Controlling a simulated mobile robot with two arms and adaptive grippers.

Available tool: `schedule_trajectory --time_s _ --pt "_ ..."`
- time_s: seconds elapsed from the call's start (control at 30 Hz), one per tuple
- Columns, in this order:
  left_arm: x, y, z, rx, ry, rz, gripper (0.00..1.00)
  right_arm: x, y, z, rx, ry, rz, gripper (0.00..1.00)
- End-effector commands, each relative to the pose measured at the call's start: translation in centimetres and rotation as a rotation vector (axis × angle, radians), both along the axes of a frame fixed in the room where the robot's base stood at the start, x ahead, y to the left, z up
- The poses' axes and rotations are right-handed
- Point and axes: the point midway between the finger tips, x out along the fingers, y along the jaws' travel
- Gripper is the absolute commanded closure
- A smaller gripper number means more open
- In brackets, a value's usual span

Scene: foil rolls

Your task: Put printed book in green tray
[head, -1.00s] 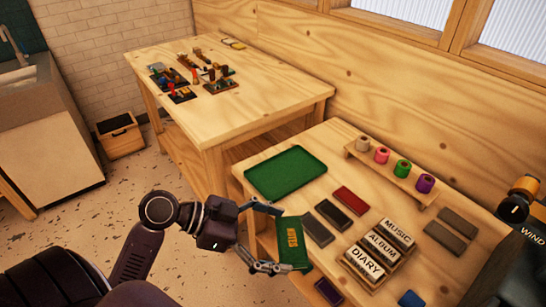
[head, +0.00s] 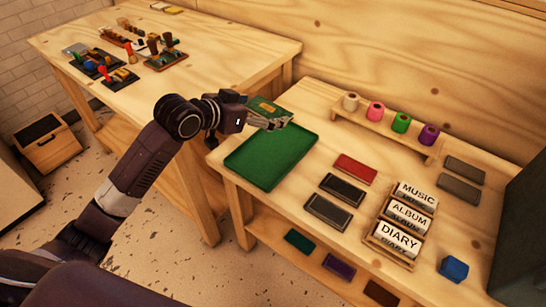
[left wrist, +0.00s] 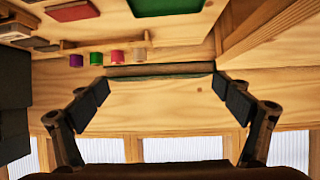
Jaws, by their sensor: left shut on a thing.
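The book (head: 284,112), green with a gold printed label, is in my left gripper (head: 270,119). In the head view it shows behind the fingers at the far end of the green tray (head: 268,158), apparently raised; its exact height is unclear. In the left wrist view the book (left wrist: 160,77) is seen edge-on as a thin strip between the two fingers. The tray's corner (left wrist: 165,6) shows at the top of that view. The tray looks empty, its far edge partly hidden by gripper and book. My right gripper is not in view.
Red (head: 355,169) and dark books lie right of the tray. A rack of MUSIC, ALBUM and DIARY labels (head: 400,228) stands farther right, with a blue block (head: 454,269). Coloured rolls stand on a shelf (head: 385,133) behind. Another table (head: 215,60) is at the left.

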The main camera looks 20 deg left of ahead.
Motion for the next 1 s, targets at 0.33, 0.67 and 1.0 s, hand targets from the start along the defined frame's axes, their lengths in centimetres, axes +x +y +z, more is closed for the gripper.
schedule_trajectory --time_s 0.33,0.67,1.0 --pt "1.8 0.9 -2.1 -0.004 0.009 0.056 0.32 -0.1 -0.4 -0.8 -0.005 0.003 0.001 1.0" --pt "1.7 0.9 -10.9 -0.004 0.009 0.056 0.32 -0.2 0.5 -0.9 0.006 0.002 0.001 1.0" --pt "1.8 0.9 -15.5 -0.003 0.004 0.054 0.32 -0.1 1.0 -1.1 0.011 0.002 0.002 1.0"
